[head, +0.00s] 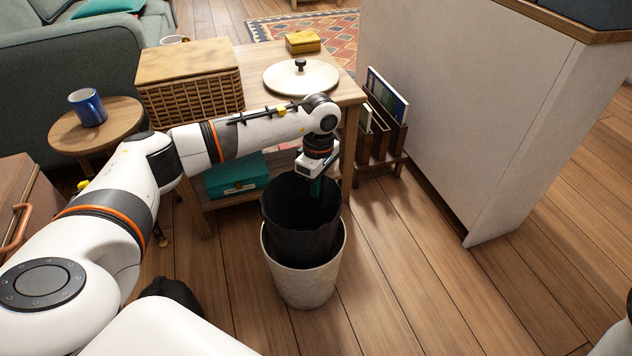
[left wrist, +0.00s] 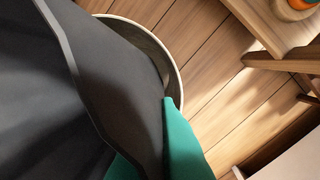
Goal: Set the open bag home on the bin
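The black open bag (head: 300,235) stands with its lower part inside the white bin (head: 305,285). Its upper part rises above the bin's rim, higher at the back, and its mouth faces up. My left gripper (head: 316,188) is at the bag's far right edge, with teal fingers pointing down. In the left wrist view the bag's dark wall (left wrist: 110,90) passes between the teal fingers (left wrist: 160,145), which look closed on it. The bin's pale rim (left wrist: 172,62) shows behind the bag there. The bag's bottom is hidden in the bin. My right gripper is out of view.
A wooden table (head: 345,92) with a wicker basket (head: 190,100) and a round lid (head: 300,77) stands behind the bin. A magazine rack (head: 385,140) is at its right. A blue mug (head: 87,107) sits on a round stool. Floor right of the bin is clear.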

